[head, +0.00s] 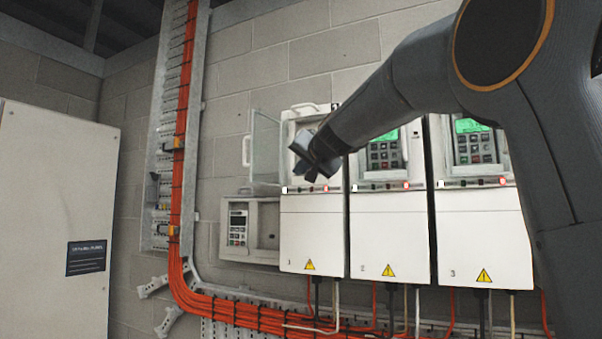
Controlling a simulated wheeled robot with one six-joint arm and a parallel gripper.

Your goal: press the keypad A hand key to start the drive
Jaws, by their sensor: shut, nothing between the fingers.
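My gripper (312,171) is shut and empty, in front of the upper part of drive 1 (312,238), at the end of my arm reaching in from the right. It hides most of that drive's panel, so any keypad there cannot be seen. Keypads with green screens show on drive 2 (385,153) and drive 3 (474,142). A smaller grey keypad (238,224) sits in a wall box left of drive 1. I cannot read which one is keypad A or pick out the hand key. Whether the gripper touches the panel cannot be told.
A clear door (265,148) stands open left of drive 1. Orange cables (183,130) run down a metal tray and along the wall below the drives. A pale cabinet (50,200) fills the left side. Space in front of the lower drive covers looks free.

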